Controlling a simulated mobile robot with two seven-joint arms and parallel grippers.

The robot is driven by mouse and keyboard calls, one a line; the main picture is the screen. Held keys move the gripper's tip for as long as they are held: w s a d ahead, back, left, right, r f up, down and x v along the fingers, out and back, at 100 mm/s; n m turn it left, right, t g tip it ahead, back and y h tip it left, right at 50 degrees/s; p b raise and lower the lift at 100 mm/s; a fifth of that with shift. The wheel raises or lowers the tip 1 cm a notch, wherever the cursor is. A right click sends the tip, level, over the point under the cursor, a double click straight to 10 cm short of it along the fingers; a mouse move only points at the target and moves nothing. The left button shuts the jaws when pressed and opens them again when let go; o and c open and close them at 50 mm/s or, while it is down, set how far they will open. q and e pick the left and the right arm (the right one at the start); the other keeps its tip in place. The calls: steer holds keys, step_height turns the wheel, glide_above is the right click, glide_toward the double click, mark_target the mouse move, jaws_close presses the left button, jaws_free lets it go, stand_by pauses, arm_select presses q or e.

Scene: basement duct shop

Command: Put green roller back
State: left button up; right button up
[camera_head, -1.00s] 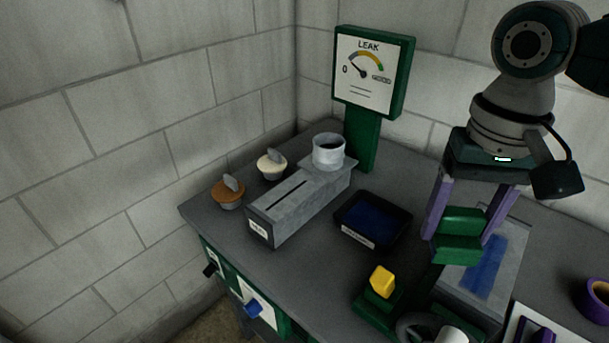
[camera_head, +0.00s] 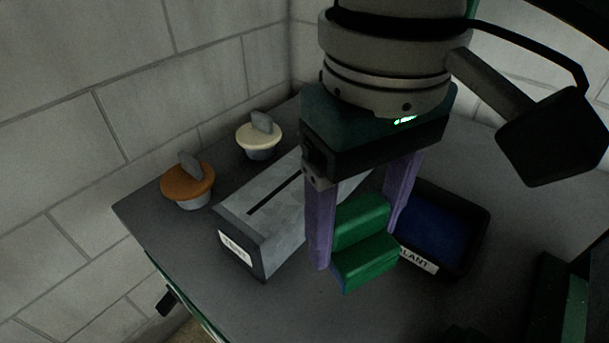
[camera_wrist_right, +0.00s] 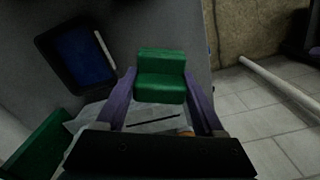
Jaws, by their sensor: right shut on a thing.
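My right gripper (camera_head: 357,246) is shut on a green stepped piece (camera_head: 364,262), which I take to be the green roller. Its purple fingers press it from both sides. In the wrist view the piece (camera_wrist_right: 160,82) shows between the fingertips. It hangs above the bench, in the picture between the grey TEST duct (camera_head: 236,222) and the black tray with blue inside (camera_head: 478,232). I cannot tell its exact height. The gripper body hides the duct's far end. My left gripper is not in view.
An orange plug (camera_head: 187,184) and a cream plug (camera_head: 259,137) stand left of the duct by the block wall. A dark green object (camera_head: 563,300) stands at the lower right. The bench front (camera_head: 300,315) is bare.

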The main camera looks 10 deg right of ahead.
step_height(320, 180, down, 12)
steer(key=shift+f+b, duration=0.2)
steer(key=shift+b, duration=0.85)
steer(key=shift+f, duration=0.15)
steer(key=o, duration=1.3)
steer(key=shift+w, duration=0.1)
step_height(320, 180, up, 12)
steer(key=shift+r+p, duration=0.15)
steer(key=shift+p, duration=1.1)
